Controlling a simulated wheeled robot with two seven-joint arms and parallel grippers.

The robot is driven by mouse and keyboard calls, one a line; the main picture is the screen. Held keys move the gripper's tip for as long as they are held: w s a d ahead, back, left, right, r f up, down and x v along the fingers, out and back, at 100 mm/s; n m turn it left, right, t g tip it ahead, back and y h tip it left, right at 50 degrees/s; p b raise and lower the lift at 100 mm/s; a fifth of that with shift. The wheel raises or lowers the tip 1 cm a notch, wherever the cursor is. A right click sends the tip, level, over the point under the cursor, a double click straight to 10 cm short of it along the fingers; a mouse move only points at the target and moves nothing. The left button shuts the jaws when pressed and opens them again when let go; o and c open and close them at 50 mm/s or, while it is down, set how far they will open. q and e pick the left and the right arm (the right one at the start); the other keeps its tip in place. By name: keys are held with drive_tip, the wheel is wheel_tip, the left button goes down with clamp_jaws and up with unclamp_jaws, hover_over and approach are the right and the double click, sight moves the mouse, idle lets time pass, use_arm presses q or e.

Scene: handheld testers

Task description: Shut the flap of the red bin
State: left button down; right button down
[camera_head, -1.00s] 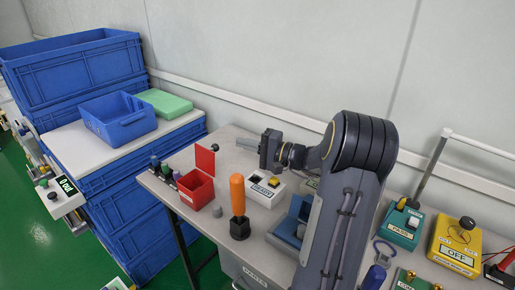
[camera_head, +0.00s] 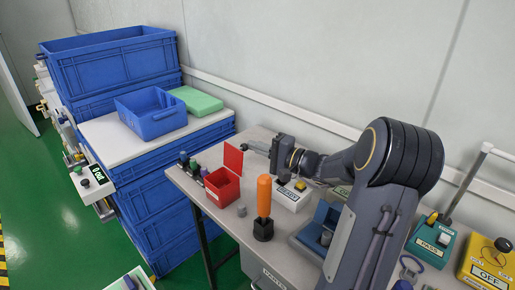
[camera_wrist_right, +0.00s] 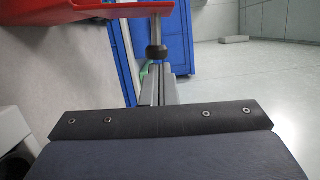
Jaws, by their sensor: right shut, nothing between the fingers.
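The red bin (camera_head: 222,190) stands on the workbench, its open top facing up. Its red flap (camera_head: 233,158) stands up at the back, so the bin is open. My right gripper (camera_head: 248,146) is shut and empty, just right of and behind the flap's top edge. Whether it touches the flap I cannot tell. In the right wrist view the shut fingers (camera_wrist_right: 157,62) point away from me, and a red part (camera_wrist_right: 90,12), likely the flap, hangs close at the upper left. My left gripper is not in view.
An orange-handled tool (camera_head: 264,197) stands upright right of the bin. A white box with a yellow button (camera_head: 290,196) sits below my right wrist. Several small dark bottles (camera_head: 193,167) stand left of the bin. Blue crates (camera_head: 110,60) are stacked at the left; the wall is behind.

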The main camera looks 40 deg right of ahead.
sight(239, 156)
drive_tip(key=shift+a+r+n+b, duration=0.15)
drive_tip(key=shift+n+b, duration=0.15)
drive_tip(key=shift+a+r, duration=0.1)
drive_tip(key=shift+s+a+r+n+g+h+b, duration=0.15)
drive_tip(key=shift+a+r+n+b, duration=0.35)
drive_tip(key=shift+n+b, duration=0.55)
drive_tip(key=shift+a+r+n+g+h+b, duration=0.1)
drive_tip(key=shift+a+r+n+g+b, duration=0.35)
drive_tip(key=shift+b, duration=1)
drive_tip(key=shift+s+a+r+n+h+b, duration=0.15)
drive_tip(key=shift+a+r+n+b, duration=0.1)
drive_tip(key=shift+a+n+b, duration=0.8)
drive_tip(key=shift+w+d, duration=0.1)
drive_tip(key=shift+d, duration=0.3)
